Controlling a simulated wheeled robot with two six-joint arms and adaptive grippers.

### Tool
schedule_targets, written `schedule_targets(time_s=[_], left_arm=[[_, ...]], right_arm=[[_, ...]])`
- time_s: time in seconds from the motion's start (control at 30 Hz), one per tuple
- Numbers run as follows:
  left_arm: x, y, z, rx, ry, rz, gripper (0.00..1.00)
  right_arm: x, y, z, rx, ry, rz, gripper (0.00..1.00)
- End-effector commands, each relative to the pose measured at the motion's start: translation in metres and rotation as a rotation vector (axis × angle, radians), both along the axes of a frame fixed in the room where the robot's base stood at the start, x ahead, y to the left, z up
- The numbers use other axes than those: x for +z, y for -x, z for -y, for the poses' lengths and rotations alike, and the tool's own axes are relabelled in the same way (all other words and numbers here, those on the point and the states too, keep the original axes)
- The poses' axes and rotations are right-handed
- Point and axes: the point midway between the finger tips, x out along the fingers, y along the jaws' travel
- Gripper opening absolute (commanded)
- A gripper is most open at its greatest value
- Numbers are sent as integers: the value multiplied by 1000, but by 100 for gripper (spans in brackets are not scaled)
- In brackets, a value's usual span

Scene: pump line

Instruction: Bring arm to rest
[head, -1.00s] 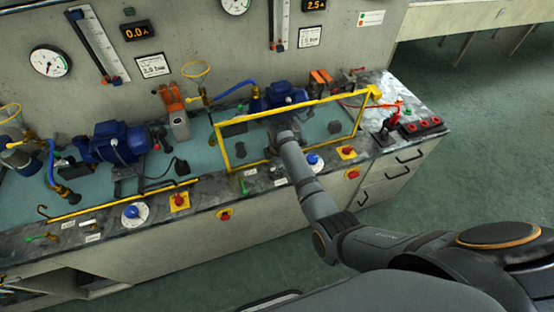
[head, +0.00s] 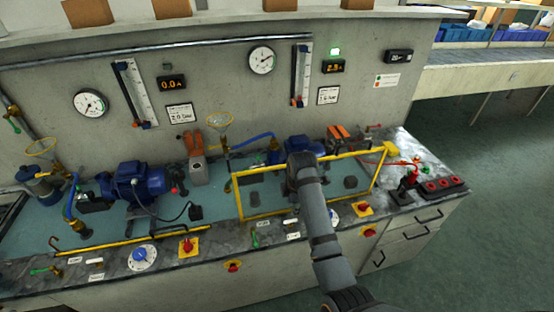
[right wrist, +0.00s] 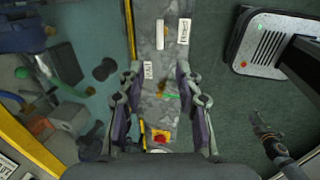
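My right arm comes in from the bottom of the head view, and its wrist end (head: 304,172) is in front of the yellow guard frame (head: 250,212). The wrist hides the fingers there. In the right wrist view my right gripper (right wrist: 159,90) is open, with its two fingers apart and nothing between them. The grey bench front strip (right wrist: 161,50) shows beyond the fingers. A dark arm-like part of mine (right wrist: 272,145) is at the right of that view, seemingly my left arm; its finger state is unclear. The head view does not show my left arm.
The bench carries blue pumps (head: 136,183), hoses, a blue dial (head: 143,257) and a red knob on yellow (head: 187,247). A red lever (head: 411,176) stands at its right end. A yellow bar (right wrist: 130,30) runs left of my right gripper. Green floor (head: 490,200) is open at right.

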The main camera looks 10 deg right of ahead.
Motion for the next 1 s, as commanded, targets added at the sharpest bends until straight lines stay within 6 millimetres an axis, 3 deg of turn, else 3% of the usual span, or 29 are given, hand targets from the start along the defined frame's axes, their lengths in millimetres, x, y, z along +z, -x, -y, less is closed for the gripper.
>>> schedule_targets(time_s=[0.17,0.3,0.43,0.7,1.0], left_arm=[[0,0,0,0,0,0,40],[0,0,1,0,1,0,40],[0,-3,1,0,1,3,40],[0,1,1,1,2,-1,40],[0,0,1,1,1,0,40]], right_arm=[[-8,10,6,-64,-8,0,35],[-34,63,37,-399,-49,26,35],[-44,118,59,-737,-106,69,35],[-35,192,75,-1154,-209,128,35],[-11,248,75,-1451,-317,155,35]])
